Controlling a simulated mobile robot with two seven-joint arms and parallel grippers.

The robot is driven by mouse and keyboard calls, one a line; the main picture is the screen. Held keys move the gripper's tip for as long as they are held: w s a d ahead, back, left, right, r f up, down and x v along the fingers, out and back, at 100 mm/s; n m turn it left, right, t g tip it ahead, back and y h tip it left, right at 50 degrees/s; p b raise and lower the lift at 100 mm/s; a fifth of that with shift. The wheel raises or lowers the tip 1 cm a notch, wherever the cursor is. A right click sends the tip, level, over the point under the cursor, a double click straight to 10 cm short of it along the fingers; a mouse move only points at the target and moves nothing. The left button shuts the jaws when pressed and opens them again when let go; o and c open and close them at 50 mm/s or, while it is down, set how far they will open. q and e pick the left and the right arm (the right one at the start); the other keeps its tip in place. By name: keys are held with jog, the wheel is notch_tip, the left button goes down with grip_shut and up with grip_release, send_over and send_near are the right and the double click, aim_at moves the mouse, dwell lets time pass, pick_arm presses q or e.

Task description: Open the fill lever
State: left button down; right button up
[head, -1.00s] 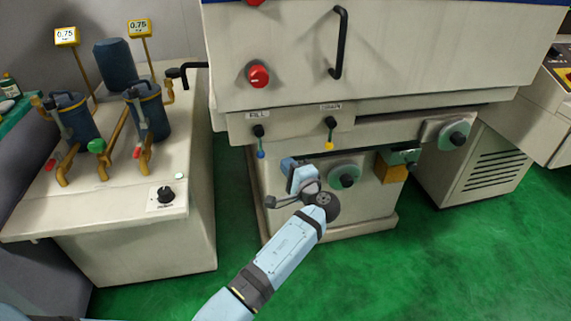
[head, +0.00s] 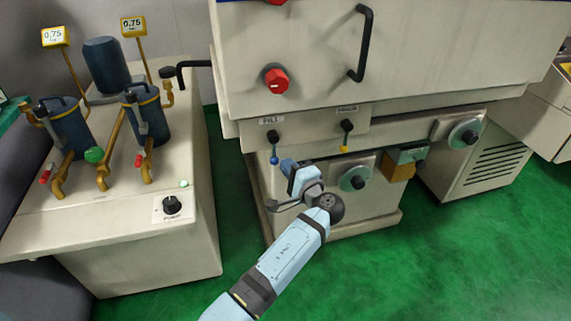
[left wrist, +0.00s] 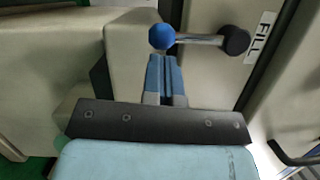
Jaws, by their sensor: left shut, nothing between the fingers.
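The fill lever (head: 273,148) hangs down under the FILL label on the machine front, a dark pivot with a blue ball at its lower end. In the left wrist view the lever's metal rod (left wrist: 200,40) runs from the dark pivot to the blue ball (left wrist: 162,36). My left gripper (head: 284,165) is just below the lever in the head view. In the left wrist view its blue fingers (left wrist: 163,62) are together and empty, with their tips close to the blue ball. Whether they touch it I cannot tell. My right gripper is not in view.
A similar lever with a yellow ball (head: 345,139) hangs under its own label to the right. A red knob (head: 276,79) and a black handle (head: 361,45) stick out above. A cabinet with pumps and pipes (head: 110,225) stands at left. Green floor is open in front.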

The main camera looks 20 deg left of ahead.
pick_arm(q)
jog(key=shift+a, duration=0.2)
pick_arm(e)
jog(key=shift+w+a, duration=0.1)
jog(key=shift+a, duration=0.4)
pick_arm(q)
jog(key=shift+s+a, duration=0.1)
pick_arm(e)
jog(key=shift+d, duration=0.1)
pick_arm(q)
jog(key=shift+s+a+m+p, duration=0.2)
jog(key=shift+m+p, duration=0.2)
jog(key=shift+p, duration=0.15)
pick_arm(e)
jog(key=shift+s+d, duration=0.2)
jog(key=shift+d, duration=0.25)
